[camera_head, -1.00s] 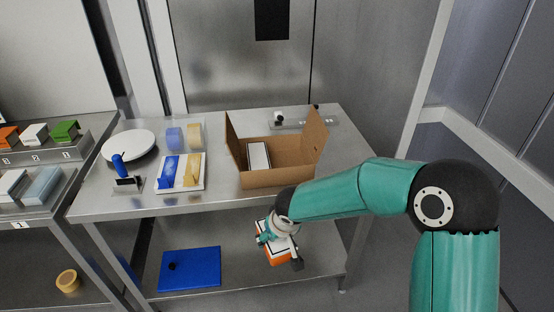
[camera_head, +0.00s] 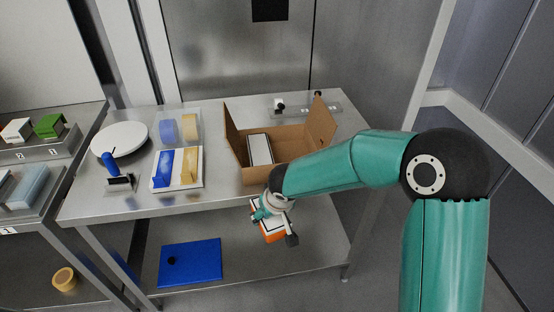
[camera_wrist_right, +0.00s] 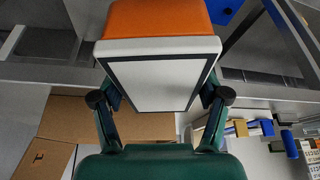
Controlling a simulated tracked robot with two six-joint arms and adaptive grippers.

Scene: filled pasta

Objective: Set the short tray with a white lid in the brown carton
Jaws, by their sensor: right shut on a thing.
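My right gripper (camera_head: 268,213) is shut on a tray with an orange body (camera_head: 274,237) and a white lid. In the right wrist view the dark-bordered white lid (camera_wrist_right: 160,82) lies between the two fingers (camera_wrist_right: 160,98), with the orange body (camera_wrist_right: 157,18) beyond it. In the head view the held tray is in front of the steel table's front edge, below the carton. The brown carton (camera_head: 235,163) stands open on the table, flaps up, and a white-topped box (camera_head: 260,149) is inside at its left. Its right interior looks bare, partly hidden by my arm. My left gripper is out of view.
On the table (camera_head: 120,203), left of the carton, are a white board (camera_head: 203,180) with blue and yellow blocks, a clear tray, a round white plate (camera_head: 119,138) and a blue-handled tool (camera_head: 112,166). A blue mat (camera_head: 190,263) lies on the lower shelf.

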